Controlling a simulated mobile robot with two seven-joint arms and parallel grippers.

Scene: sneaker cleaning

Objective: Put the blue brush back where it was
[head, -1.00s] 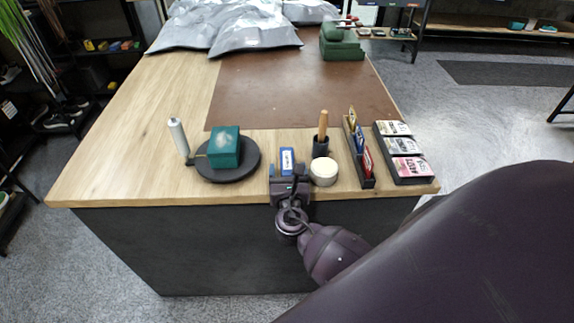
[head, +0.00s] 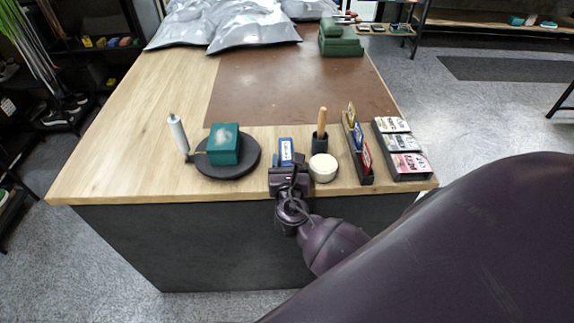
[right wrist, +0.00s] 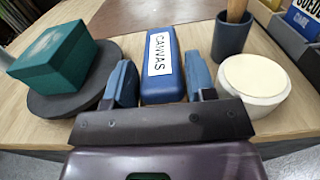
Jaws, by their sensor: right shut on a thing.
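The blue brush (head: 286,152) has a white label that reads CANVAS and sits at the front edge of the wooden table. It shows large in the right wrist view (right wrist: 163,65). My right gripper (head: 287,164) is shut on the brush, one finger on each side. In the right wrist view, its fingers (right wrist: 162,85) flank the brush's near end. I cannot tell whether the brush touches the table. My left gripper is not in view.
Left of the brush, a teal box (head: 224,144) sits on a round dark stand (head: 228,171). Close on the right are a white round tub (head: 323,168), a dark cup (head: 319,145) with a wooden handle, and card racks (head: 403,150). A brown mat (head: 300,90) lies behind.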

